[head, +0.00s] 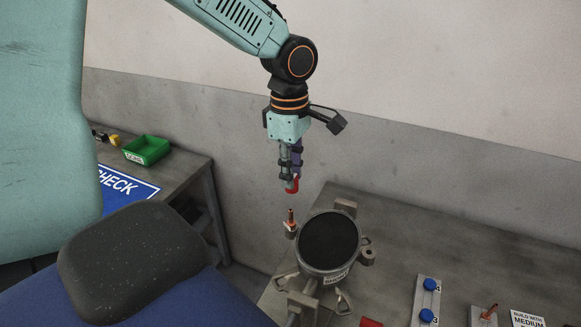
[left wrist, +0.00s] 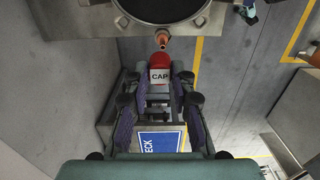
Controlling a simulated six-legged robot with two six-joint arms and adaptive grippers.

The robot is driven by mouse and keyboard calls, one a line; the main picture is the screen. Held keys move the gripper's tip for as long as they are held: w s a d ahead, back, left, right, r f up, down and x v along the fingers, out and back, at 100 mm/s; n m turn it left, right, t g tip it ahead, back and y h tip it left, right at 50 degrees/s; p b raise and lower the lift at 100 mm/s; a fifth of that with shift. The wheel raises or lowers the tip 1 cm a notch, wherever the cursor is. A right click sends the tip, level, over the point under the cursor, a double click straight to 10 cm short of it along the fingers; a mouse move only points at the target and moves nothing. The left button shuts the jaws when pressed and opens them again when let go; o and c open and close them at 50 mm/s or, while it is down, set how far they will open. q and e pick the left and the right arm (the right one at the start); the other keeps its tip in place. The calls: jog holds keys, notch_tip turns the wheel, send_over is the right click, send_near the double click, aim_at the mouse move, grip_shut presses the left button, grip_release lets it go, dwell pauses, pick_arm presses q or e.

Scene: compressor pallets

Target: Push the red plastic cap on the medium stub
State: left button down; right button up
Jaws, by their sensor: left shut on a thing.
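My left gripper (head: 290,177) points down and is shut on the red plastic cap (head: 292,187). In the left wrist view the cap (left wrist: 160,60) sits between the fingertips of the gripper (left wrist: 159,82), with a white CAP label facing the camera. A copper stub (head: 290,216) stands upright on the side of the compressor. It is just below the cap in the head view, with a visible gap. The stub also shows in the left wrist view (left wrist: 162,39), beyond the cap and apart from it. My right gripper is not in view.
The grey compressor (head: 326,270) with a dark top stands on the bench (head: 390,240). Blue knobs on a plate (head: 427,300), another copper piece on a block (head: 484,315) and a MEDIUM sign (head: 527,319) lie right. A green bin (head: 147,149) stands on the left bench.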

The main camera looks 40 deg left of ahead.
pick_arm(q)
jog(key=shift+s+d+f+b, duration=0.1)
jog(key=shift+s+f+b, duration=0.1)
jog(key=shift+f+b, duration=0.15)
jog(key=shift+s+d+f+b, duration=0.1)
jog(key=shift+s+f+b, duration=0.1)
jog(key=shift+f, duration=0.25)
jog(key=shift+f+b, duration=0.3)
jog(key=shift+f, duration=0.05)
jog(key=shift+a+f+b, duration=0.3)
jog(key=shift+f+b, duration=0.15)
jog(key=shift+f, duration=0.25)
jog(key=shift+w+f, duration=0.2)
jog(key=shift+f, duration=0.1)
jog(key=shift+w+d+f, duration=0.1)
jog(key=shift+w+d, duration=0.05)
jog(key=shift+w, duration=0.05)
jog(key=shift+s+d+r, duration=0.1)
jog(key=shift+s+r, duration=0.1)
jog(key=shift+s, duration=0.25)
jog(key=shift+w+a+f, duration=0.1)
jog(key=shift+w+a, duration=0.1)
jog(key=shift+w, duration=0.05)
jog(key=shift+w+d, duration=0.1)
jog(key=shift+w, duration=0.2)
jog(key=shift+s+d, duration=0.1)
jog(key=shift+s, duration=0.2)
jog(key=shift+w, duration=0.1)
